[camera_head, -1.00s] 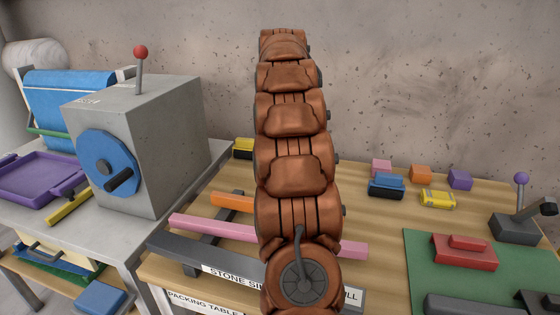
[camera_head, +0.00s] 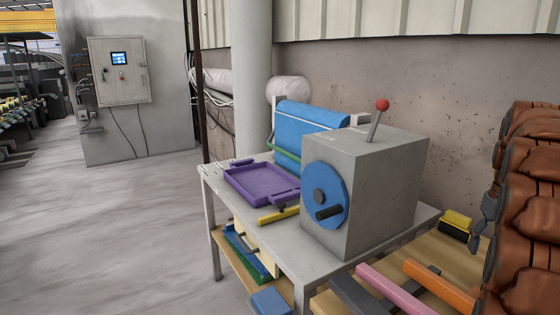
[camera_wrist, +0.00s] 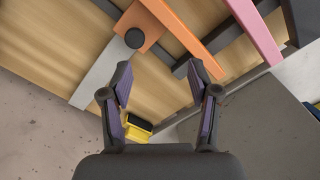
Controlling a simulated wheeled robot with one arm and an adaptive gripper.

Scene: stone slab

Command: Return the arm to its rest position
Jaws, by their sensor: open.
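My arm (camera_head: 528,200), with copper-coloured segments, stands upright at the right edge of the head view. A grey part at its left side may be of my gripper, but I cannot tell. In the wrist view my gripper (camera_wrist: 158,70) is open and empty, its two dark fingers spread apart. Below it are an orange bar (camera_wrist: 178,28) and a pink bar (camera_wrist: 252,30) on the wooden table (camera_wrist: 65,35).
A grey box (camera_head: 377,185) with a blue dial and red-knobbed lever stands on a grey bench left of my arm. A purple tray (camera_head: 262,184) and a blue roll (camera_head: 308,127) are on the bench. Open floor (camera_head: 120,230) lies to the left; a wall runs behind.

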